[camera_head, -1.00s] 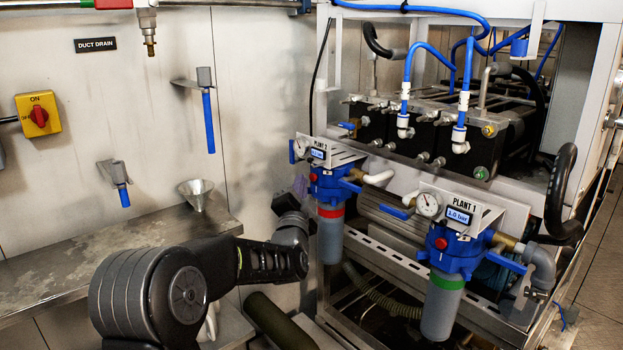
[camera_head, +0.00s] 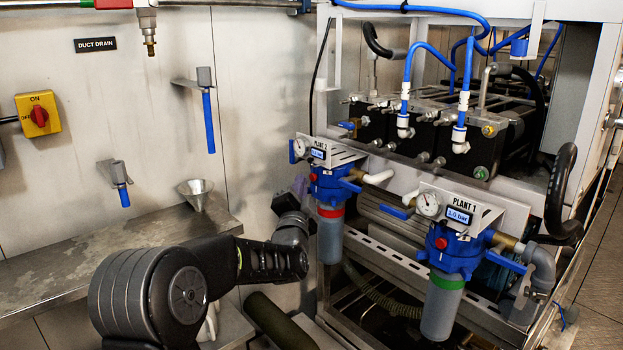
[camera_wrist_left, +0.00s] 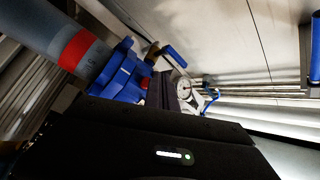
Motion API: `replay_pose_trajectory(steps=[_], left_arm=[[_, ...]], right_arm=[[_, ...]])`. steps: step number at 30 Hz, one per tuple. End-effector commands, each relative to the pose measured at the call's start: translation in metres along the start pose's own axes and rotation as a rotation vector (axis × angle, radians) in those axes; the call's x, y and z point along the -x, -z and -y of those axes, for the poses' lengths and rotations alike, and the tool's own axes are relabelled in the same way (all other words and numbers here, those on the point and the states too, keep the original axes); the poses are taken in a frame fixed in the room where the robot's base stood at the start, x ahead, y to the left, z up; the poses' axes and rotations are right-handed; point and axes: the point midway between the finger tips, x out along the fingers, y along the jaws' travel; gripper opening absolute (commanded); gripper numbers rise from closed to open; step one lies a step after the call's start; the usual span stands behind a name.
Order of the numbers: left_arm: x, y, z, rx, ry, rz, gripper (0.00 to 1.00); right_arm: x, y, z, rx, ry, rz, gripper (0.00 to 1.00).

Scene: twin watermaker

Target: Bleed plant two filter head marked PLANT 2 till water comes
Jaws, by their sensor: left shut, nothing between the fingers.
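The PLANT 2 filter head (camera_head: 327,183) is blue, with a red band and a grey bowl (camera_head: 330,240) below it. Its sign, small display and round gauge (camera_head: 300,147) sit on a bracket above. A blue lever is at the gauge's left edge. My left gripper (camera_head: 298,190) is just left of the head, shut and empty; its fingertips are hard to make out. In the left wrist view the blue head (camera_wrist_left: 125,78), the red band, the gauge (camera_wrist_left: 183,88) and a blue lever (camera_wrist_left: 175,55) show beyond the dark gripper body. I see no water. My right gripper is out of view.
The PLANT 1 filter head (camera_head: 455,247), with a green band, hangs to the right. A metal shelf (camera_head: 60,265) with a funnel (camera_head: 195,193) is at the left. Black hoses and the metal frame crowd the right side.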

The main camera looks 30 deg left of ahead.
Motion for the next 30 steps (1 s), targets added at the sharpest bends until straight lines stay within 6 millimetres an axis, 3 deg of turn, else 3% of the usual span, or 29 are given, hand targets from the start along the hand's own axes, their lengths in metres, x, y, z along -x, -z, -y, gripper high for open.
replay_pose_trajectory(steps=[30], left_arm=[[-0.006, 0.0045, -0.0045, 0.0, -0.001, 0.0, 0.0]], right_arm=[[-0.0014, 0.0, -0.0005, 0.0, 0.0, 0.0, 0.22]])
